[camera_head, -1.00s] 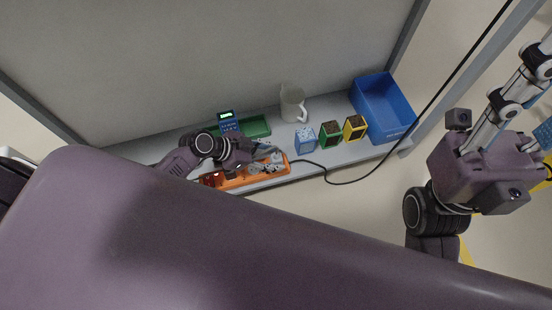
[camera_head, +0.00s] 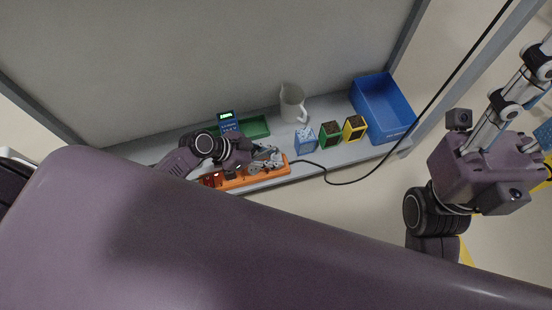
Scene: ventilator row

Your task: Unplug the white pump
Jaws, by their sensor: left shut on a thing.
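An orange power strip (camera_head: 228,184) lies along the front of the grey shelf, with a red switch (camera_head: 210,178) at its left end. Small grey and dark plugs crowd its right half; their cords are too small to trace. My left gripper (camera_head: 266,156) is over that half, shut on what looks like a plug, mostly hidden by its fingers. I cannot tell whether that plug is still seated. A white box with blue marks (camera_head: 305,141), perhaps the white pump, stands right of the strip. My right gripper (camera_head: 538,100) is at the right edge, away from the shelf, its fingertips cut off.
Green (camera_head: 331,134) and yellow (camera_head: 354,128) boxes stand beside the white one. Behind are a white jug (camera_head: 292,104), a green tray (camera_head: 256,127) and a blue device with a lit display (camera_head: 227,121). A blue bin (camera_head: 382,108) stands right. A black cable (camera_head: 350,184) hangs past the shelf front.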

